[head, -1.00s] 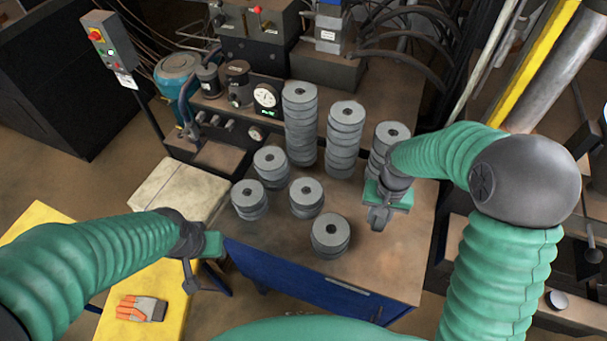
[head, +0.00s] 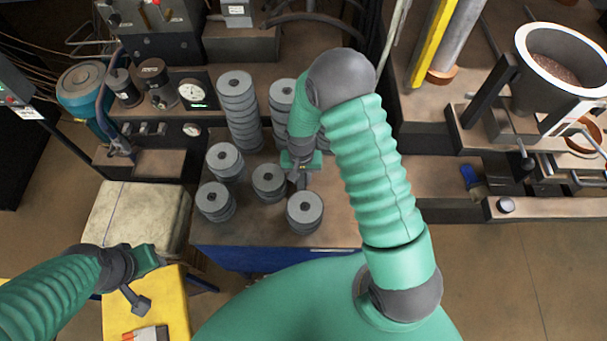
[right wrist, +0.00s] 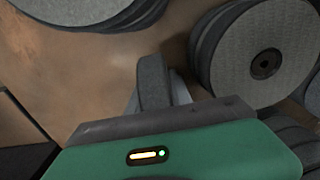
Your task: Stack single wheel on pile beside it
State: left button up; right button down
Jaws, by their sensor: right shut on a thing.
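Grey wheels with dark centre holes stand in piles on the brown bench. Low piles are at the front (head: 304,210), middle (head: 268,180), left (head: 215,200) and back left (head: 224,158). Tall piles (head: 236,100) stand behind them. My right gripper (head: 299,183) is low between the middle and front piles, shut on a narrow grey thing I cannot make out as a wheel. In the right wrist view, my right gripper (right wrist: 165,85) has a wheel pile (right wrist: 265,62) to its right and another (right wrist: 95,12) at upper left. My left gripper (head: 140,285) hangs off the bench; its jaw state is unclear.
The bench (head: 335,215) has bare room right of the front pile. Machine blocks and a gauge (head: 192,91) stand behind. A pale block (head: 135,215) and a yellow surface with a glove (head: 148,333) are at left.

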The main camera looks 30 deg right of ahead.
jog(key=shift+s+a+r, duration=0.2)
jog(key=shift+a+r, duration=0.05)
jog(key=shift+a, duration=0.25)
jog(key=shift+d+f, duration=0.2)
jog(key=c, duration=1.2)
grip_release()
jog(key=shift+d+f, duration=0.15)
jog(key=shift+d, duration=0.45)
jog(key=shift+d+f, duration=0.15)
jog(key=shift+d, duration=0.4)
jog(key=shift+o, duration=0.2)
jog(key=shift+s, duration=0.1)
jog(key=shift+a, duration=0.6)
pick_arm(q)
jog(key=shift+s+f, duration=0.1)
jog(key=shift+s, duration=0.2)
pick_arm(e)
jog(key=shift+d, duration=0.25)
pick_arm(q)
jog(key=shift+a, duration=0.2)
pick_arm(e)
jog(key=shift+a, duration=0.15)
jog(key=shift+r, duration=0.15)
